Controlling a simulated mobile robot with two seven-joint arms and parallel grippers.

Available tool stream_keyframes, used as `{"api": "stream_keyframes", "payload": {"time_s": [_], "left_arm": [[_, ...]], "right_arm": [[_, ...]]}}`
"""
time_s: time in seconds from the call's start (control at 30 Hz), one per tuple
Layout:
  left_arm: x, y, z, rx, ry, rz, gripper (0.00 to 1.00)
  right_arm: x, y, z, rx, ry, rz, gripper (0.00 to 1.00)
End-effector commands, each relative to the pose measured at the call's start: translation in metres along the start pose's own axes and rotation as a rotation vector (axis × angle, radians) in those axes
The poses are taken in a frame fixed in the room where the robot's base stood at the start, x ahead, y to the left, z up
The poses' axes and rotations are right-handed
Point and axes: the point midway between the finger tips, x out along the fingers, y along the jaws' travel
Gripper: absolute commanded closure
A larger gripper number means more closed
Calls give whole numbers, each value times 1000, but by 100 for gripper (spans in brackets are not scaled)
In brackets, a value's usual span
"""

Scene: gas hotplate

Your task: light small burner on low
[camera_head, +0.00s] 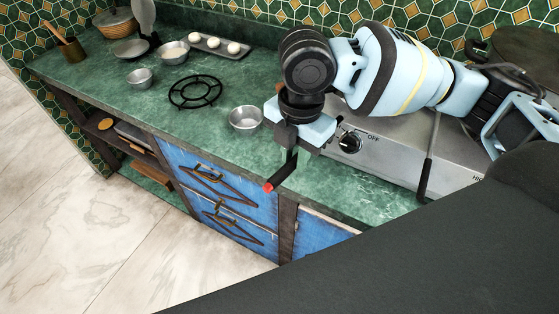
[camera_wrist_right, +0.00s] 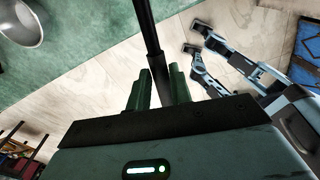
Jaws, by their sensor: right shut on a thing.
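The steel hotplate (camera_head: 385,145) stands on the counter at the right of the head view, largely behind my right arm. One black knob (camera_head: 348,142) shows on its front near the word OFF; its pointer is too small to read. The burners are hidden or not clear. In the right wrist view the tool's dark rod (camera_wrist_right: 152,50) runs between the fingers.
A metal bowl (camera_head: 246,118) stands on the green counter just left of my gripper. A black trivet (camera_head: 195,91), more bowls and a tray (camera_head: 218,46) of white round things are farther left. Blue drawers (camera_head: 220,190) are below; the floor in front is clear.

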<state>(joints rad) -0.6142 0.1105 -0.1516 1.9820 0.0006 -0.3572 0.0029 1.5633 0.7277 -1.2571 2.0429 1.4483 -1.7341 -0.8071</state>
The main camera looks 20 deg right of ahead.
Motion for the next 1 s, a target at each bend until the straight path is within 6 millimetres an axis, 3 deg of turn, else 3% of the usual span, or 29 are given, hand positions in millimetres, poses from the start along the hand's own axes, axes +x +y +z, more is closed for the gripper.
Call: {"api": "stream_keyframes", "payload": {"time_s": [0.07, 0.4, 0.8, 1.0], "left_arm": [[4, 2, 16, -7, -27, 4, 42], [2, 1, -3, -2, 7, 2, 42], [2, 0, -5, 4, 9, 1, 42], [2, -1, -4, 5, 7, 1, 42]], "right_arm": [[6, 0, 12, 3, 3, -6, 100], [-2, 0, 58, 5, 0, 0, 100], [-3, 0, 110, 3, 1, 0, 100], [-3, 0, 124, 1, 2, 0, 100]]}}
